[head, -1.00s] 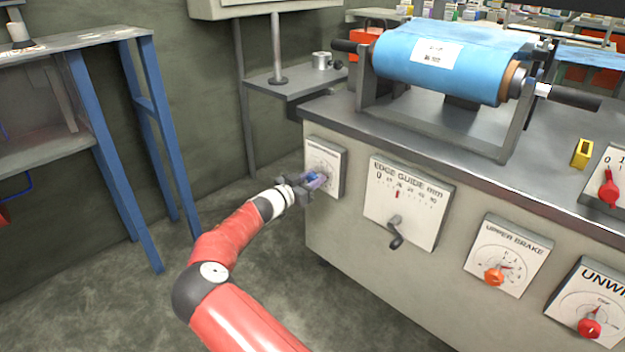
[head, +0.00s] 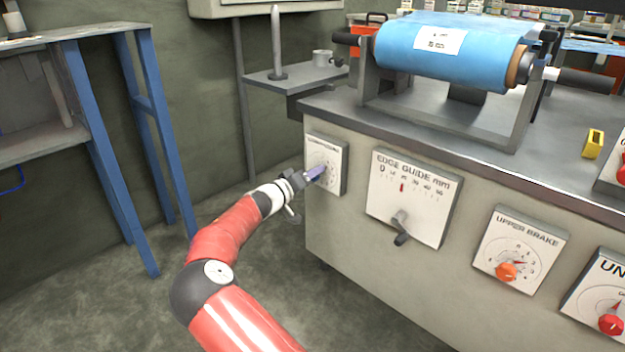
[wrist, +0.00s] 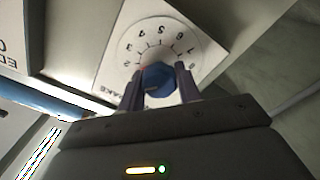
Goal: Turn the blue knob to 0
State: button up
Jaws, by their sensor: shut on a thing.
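The blue knob (wrist: 158,80) sits on a white dial plate (wrist: 208,32) and shows between my two fingers in the wrist view. My gripper (wrist: 159,90) is shut on it, one finger on each side. Dial numbers run in an arc around the knob, upside down in this view; the knob's pointer cannot be made out clearly. In the head view my gripper (head: 316,174) reaches the dial plate (head: 330,152) at the left end of the machine front. There the fingers mostly hide the knob.
The edge guide panel (head: 432,185) with its crank is just right of the dial. The upper brake panel (head: 540,250) with an orange knob (head: 507,271) is farther right. A blue-legged bench (head: 140,150) stands left, with open floor between it and the machine.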

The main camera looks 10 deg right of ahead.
jog(key=n, duration=0.4)
jog(key=shift+w+n, duration=0.1)
jog(key=shift+n, duration=0.2)
jog(key=n, duration=0.4)
jog(key=shift+p, duration=0.4)
jog(key=shift+f, duration=0.1)
jog(key=o, duration=1)
jog(key=shift+c, duration=0.2)
jog(key=shift+a, duration=0.1)
jog(key=v, duration=0.7)
jog(key=shift+s+a, duration=0.25)
